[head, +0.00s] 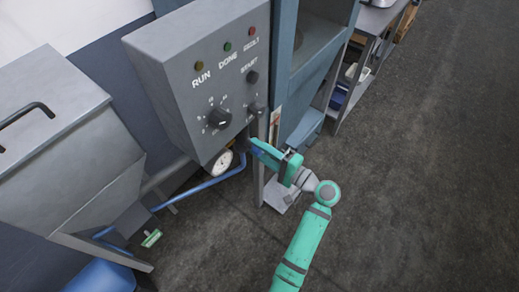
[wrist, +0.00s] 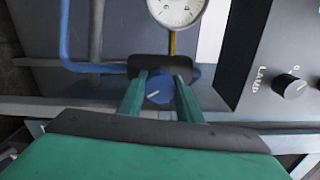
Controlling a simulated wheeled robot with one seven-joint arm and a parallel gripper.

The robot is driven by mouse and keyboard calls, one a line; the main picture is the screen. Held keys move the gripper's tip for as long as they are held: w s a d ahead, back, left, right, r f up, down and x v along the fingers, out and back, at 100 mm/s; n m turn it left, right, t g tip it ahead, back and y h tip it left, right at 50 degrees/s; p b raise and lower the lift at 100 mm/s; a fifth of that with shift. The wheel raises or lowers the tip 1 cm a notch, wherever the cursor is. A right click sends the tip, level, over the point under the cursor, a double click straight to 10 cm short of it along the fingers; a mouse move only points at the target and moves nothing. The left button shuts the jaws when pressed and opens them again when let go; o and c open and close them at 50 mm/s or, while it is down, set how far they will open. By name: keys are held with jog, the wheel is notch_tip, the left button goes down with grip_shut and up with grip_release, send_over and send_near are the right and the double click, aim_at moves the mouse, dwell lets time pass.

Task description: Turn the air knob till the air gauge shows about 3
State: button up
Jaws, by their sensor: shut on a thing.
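The air knob (wrist: 159,89) is blue with a pale pointer line, and in the wrist view it sits between my two green fingertips. My gripper (wrist: 160,92) is shut on it. In the head view my gripper (head: 251,149) reaches in beneath the grey control box, and I cannot make out the knob there. The air gauge (wrist: 177,9) is a round white dial just above the knob in the wrist view, cut off by the top edge. It also shows in the head view (head: 220,162), partly under the box. Its needle reading is too small to tell.
The grey control box (head: 190,75) carries lamps, a START button and dark dials. A dark LAMP dial (wrist: 290,86) lies right of my gripper. A blue pipe (head: 195,190) runs left below the gauge. A grey hopper (head: 50,130) stands left. The floor at right is clear.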

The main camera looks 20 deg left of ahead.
jog(key=shift+s+f, duration=0.1)
jog(key=o, duration=1)
jog(key=shift+o, duration=0.2)
jog(key=v, duration=1)
jog(key=shift+d, duration=0.4)
jog(key=shift+s, duration=0.1)
